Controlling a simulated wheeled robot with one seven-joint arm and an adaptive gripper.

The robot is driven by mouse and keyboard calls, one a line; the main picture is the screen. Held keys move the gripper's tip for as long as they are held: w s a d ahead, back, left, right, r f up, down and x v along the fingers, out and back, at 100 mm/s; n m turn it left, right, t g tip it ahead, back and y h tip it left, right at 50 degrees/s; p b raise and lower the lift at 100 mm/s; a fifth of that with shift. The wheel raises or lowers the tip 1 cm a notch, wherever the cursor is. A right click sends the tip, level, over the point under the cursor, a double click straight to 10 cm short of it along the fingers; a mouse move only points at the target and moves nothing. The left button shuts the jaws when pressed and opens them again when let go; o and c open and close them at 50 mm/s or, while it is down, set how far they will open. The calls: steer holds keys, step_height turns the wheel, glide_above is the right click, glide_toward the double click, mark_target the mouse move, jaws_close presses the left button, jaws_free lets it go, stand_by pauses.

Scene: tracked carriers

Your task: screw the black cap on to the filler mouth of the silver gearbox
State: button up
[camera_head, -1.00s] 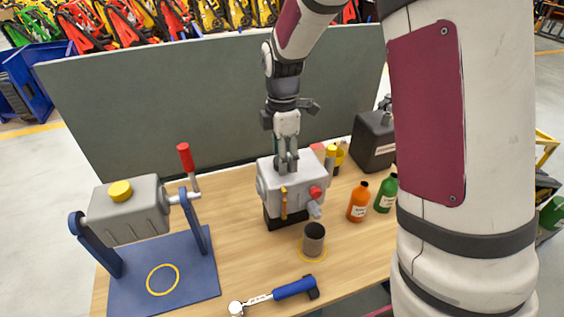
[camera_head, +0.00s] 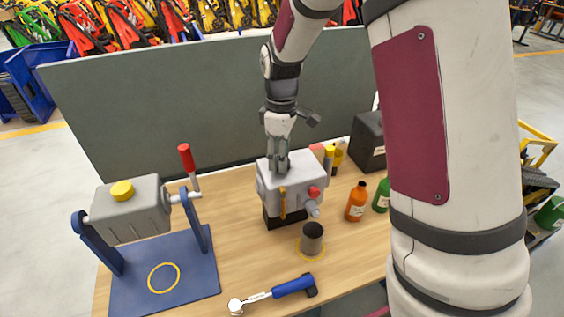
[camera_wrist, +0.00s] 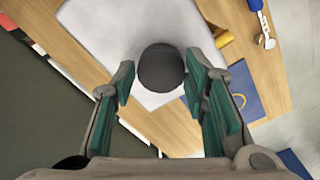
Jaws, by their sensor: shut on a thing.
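The silver gearbox (camera_head: 297,181) stands on the wooden table, with a red plug and a yellow strip on its front. My gripper (camera_head: 278,168) points down at the left part of its top. In the wrist view, the round black cap (camera_wrist: 161,68) sits between the green-padded fingers of my gripper (camera_wrist: 159,74), over the pale gearbox top (camera_wrist: 118,32). The fingers are shut on the cap. The filler mouth is hidden beneath the cap, and I cannot tell whether the threads engage.
A grey tank (camera_head: 130,213) with a yellow cap hangs in a blue stand at left. A grey cylinder (camera_head: 312,240) with a dark top stands in a yellow ring. A blue-handled wrench (camera_head: 292,287) lies in front. Orange (camera_head: 356,203) and green (camera_head: 381,196) bottles stand right.

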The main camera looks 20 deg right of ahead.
steer(key=m, duration=0.2)
steer(key=shift+s+a+m, duration=0.1)
steer(key=shift+m, duration=0.2)
steer(key=m+p, duration=0.1)
steer(key=m, duration=0.3)
steer(key=shift+s, duration=0.1)
steer(key=m, duration=0.5)
steer(key=shift+m+p, duration=0.3)
steer(key=shift+p, duration=0.05)
steer(key=shift+a, duration=0.1)
steer(key=shift+m, duration=0.5)
steer(key=m+p, duration=0.1)
steer(key=m, duration=0.7)
steer(key=shift+m, duration=0.4)
